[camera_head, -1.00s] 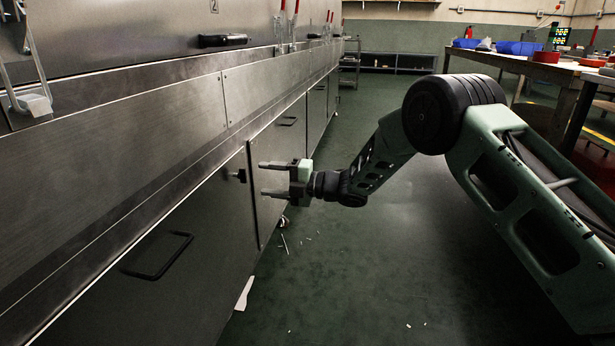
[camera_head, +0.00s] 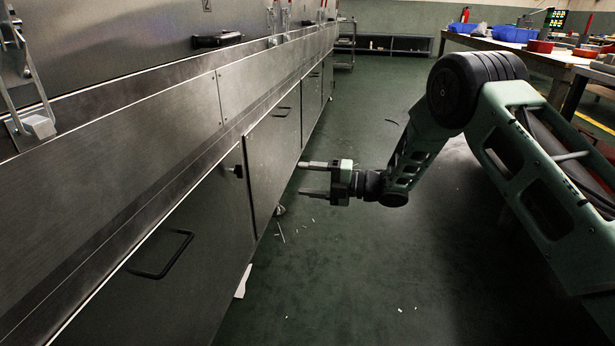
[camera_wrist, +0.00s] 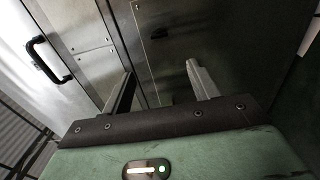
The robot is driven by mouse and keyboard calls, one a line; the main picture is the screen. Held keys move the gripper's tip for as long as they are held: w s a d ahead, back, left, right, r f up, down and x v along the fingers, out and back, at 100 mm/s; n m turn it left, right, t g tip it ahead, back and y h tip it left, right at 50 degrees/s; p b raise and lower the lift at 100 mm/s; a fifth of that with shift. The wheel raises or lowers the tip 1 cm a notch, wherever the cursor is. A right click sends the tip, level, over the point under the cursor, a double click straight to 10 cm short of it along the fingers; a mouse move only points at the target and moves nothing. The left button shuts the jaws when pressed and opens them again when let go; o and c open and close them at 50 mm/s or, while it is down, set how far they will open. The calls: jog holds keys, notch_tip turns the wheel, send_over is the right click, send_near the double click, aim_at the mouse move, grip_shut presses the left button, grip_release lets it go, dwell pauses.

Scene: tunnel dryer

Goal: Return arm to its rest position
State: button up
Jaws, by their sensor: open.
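My gripper (camera_head: 308,179) is open and empty in the head view, its two fingers pointing left toward the cabinet door (camera_head: 273,160) of the steel dryer. The fingertips look a little way off the door; the exact gap is hard to tell. My arm reaches in from the right, bent at a raised black joint. In the wrist view the two fingers of my gripper (camera_wrist: 160,85) are spread apart with nothing between them, facing the steel panels (camera_wrist: 95,50). A black door handle (camera_wrist: 48,60) shows at the left there.
The dryer's lower front has black handles (camera_head: 160,255) and a dark knob (camera_head: 236,171) that stick out. A workbench (camera_head: 520,47) with blue bins stands at the back right. The floor between is mostly clear.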

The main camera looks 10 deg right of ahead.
jog(key=s+a+r+m+t+h+p, duration=0.2)
jog(key=r+m+h, duration=0.2)
jog(key=r+m, duration=0.2)
jog(key=s+a+r+m+t+h+p, duration=0.1)
jog(key=s+a+r+m+h+p, duration=0.15)
jog(key=r+m+h, duration=0.35)
jog(key=s+d+r+m+g+h+p, duration=0.1)
jog(key=s+d+m+g+h, duration=0.2)
jog(key=s, duration=1)
jog(key=s+d+r+m+g+h+p, duration=0.1)
jog(key=s+d+m+g, duration=0.3)
jog(key=s, duration=0.9)
jog(key=s+m+g+h+p, duration=0.15)
jog(key=s+m, duration=0.35)
jog(key=s, duration=0.8)
notch_tip(320, 180, up, 38)
jog(key=p, duration=3.7)
jog(key=shift+d+m+g+h, duration=0.25)
jog(key=shift+m+g+h, duration=0.1)
jog(key=shift+h, duration=0.1)
jog(key=shift+s+r, duration=0.1)
